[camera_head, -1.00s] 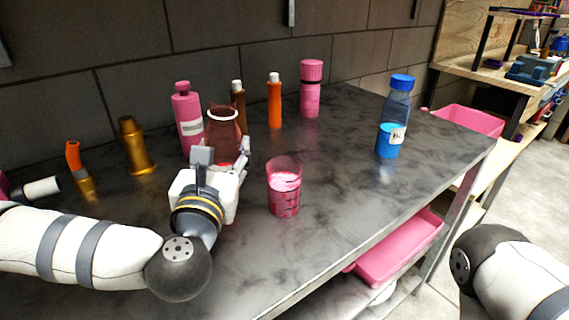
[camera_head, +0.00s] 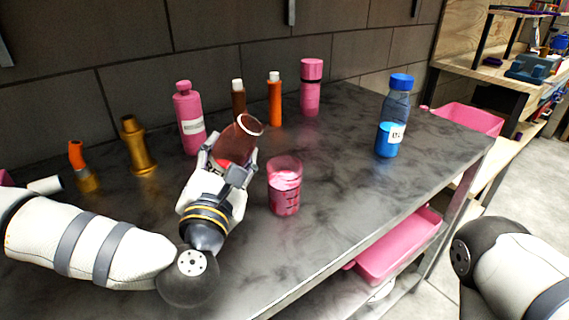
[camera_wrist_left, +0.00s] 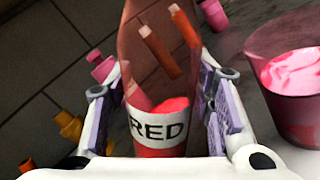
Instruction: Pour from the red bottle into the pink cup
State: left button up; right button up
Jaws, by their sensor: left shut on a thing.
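The red bottle (camera_head: 238,140) is a see-through dark red vessel with a pale rim, tilted to the right toward the cup. My left gripper (camera_head: 228,168) is shut on it. In the left wrist view the bottle (camera_wrist_left: 158,60) stands between the fingers (camera_wrist_left: 160,108), with a "RED" label and red liquid low inside. The pink cup (camera_head: 285,188) is upright on the table just right of the gripper. It holds pink content, also visible in the left wrist view (camera_wrist_left: 294,75) at the right edge. No stream shows between bottle and cup. My right gripper is out of view.
Behind stand a pink bottle (camera_head: 189,122), an orange bottle (camera_head: 275,102), a brown bottle (camera_head: 238,97) and a pink capped bottle (camera_head: 311,92). A gold bottle (camera_head: 137,148) is at left, a blue bottle (camera_head: 393,122) at right. The table (camera_head: 350,180) is clear right of the cup.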

pick_arm(q)
jog(key=shift+a+f+m, duration=0.15)
jog(key=shift+f+m, duration=0.1)
jog(key=shift+m, duration=0.85)
jog(key=shift+a+r+m+h, duration=0.15)
jog(key=shift+r+m+h, duration=0.15)
jog(key=shift+r+m, duration=0.15)
jog(key=shift+w+a+f+m, duration=0.1)
jog(key=shift+a+f+m, duration=0.05)
jog(key=shift+f+m, duration=0.15)
jog(key=shift+r, duration=0.15)
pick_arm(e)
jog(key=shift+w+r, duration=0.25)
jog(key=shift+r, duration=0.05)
pick_arm(q)
jog(key=shift+a+r+m+t+h+p, duration=0.25)
jog(key=shift+r+m+p, duration=0.45)
jog(key=shift+m, duration=0.4)
jog(key=shift+a+r+m+t+h+p, duration=0.15)
jog(key=shift+r+m+h+p, duration=0.3)
jog(key=shift+r+m, duration=0.45)
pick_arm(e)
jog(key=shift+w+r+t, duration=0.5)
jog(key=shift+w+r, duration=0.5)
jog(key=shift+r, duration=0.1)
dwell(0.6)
